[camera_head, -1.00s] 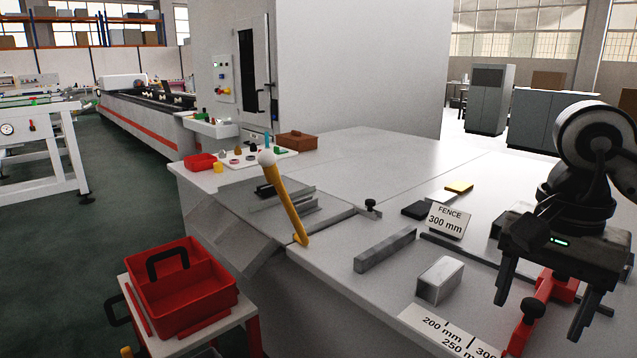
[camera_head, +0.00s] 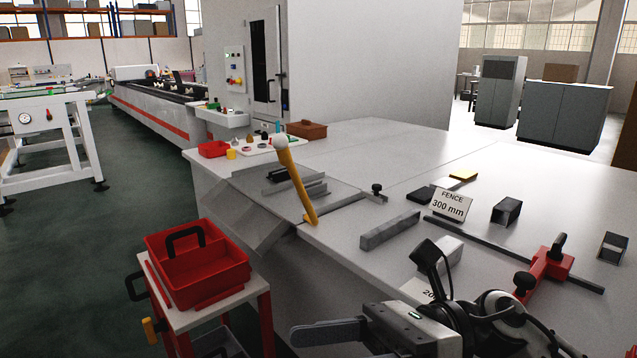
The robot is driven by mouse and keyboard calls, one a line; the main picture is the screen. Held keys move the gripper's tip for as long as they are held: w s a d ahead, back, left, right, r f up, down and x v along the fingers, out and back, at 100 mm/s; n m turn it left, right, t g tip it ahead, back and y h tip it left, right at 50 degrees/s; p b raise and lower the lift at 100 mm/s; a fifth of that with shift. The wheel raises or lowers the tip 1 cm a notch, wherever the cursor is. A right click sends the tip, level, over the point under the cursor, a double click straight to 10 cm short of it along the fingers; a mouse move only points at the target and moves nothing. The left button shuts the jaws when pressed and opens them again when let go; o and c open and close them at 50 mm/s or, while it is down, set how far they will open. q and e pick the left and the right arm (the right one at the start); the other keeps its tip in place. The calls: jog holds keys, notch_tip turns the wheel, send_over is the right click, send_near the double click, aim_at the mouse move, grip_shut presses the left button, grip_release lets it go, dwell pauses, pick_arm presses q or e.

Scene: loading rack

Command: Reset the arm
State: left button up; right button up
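My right arm comes in at the bottom right. Its gripper (camera_head: 330,338) is low in the picture, above the bench's front edge, with the fingers pointing left. One grey finger shows at the outer edge of the gripper body, with no other finger against it. The second finger is not visible, apparently below the frame. I see nothing held, and the gripper looks open. The gripper and wrist partly cover a grey metal block and a white length label (camera_head: 424,290). My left gripper is not in view.
The bench (camera_head: 365,275) holds a metal bar (camera_head: 390,230), a fence sign (camera_head: 452,204), a red clamp (camera_head: 552,262) on a rail and dark tube pieces (camera_head: 506,211). A yellow lever (camera_head: 297,185) stands upright. A red tote (camera_head: 197,268) sits on a cart at the left.

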jog(key=w+d+f+m+t+h, duration=0.2)
jog(key=w+f+m+t, duration=0.15)
jog(key=m+t, duration=0.55)
jog(key=w+d+f+m+t+h, duration=0.2)
jog(key=f+m+t, duration=0.3)
jog(key=m, duration=0.9)
jog(key=w+d+f+m+t+h, duration=0.2)
jog(key=w+d+m+t, duration=0.1)
jog(key=m+t, duration=0.65)
jog(key=s+d+f+m+g+h, duration=0.3)
jog(key=f+m, duration=0.5)
jog(key=f, duration=0.3)
jog(key=s+d+f+m+g+h, duration=0.3)
jog(key=s+f+m+g+h, duration=0.2)
jog(key=s+f+m, duration=0.3)
notch_tip(320, 180, down, 4)
jog(key=shift+s+d+r+m+h, duration=0.1)
jog(key=shift+s+d+m+h, duration=0.2)
jog(key=shift+h, duration=0.4)
jog(key=shift+a+g, duration=0.1)
jog(key=shift+g, duration=0.15)
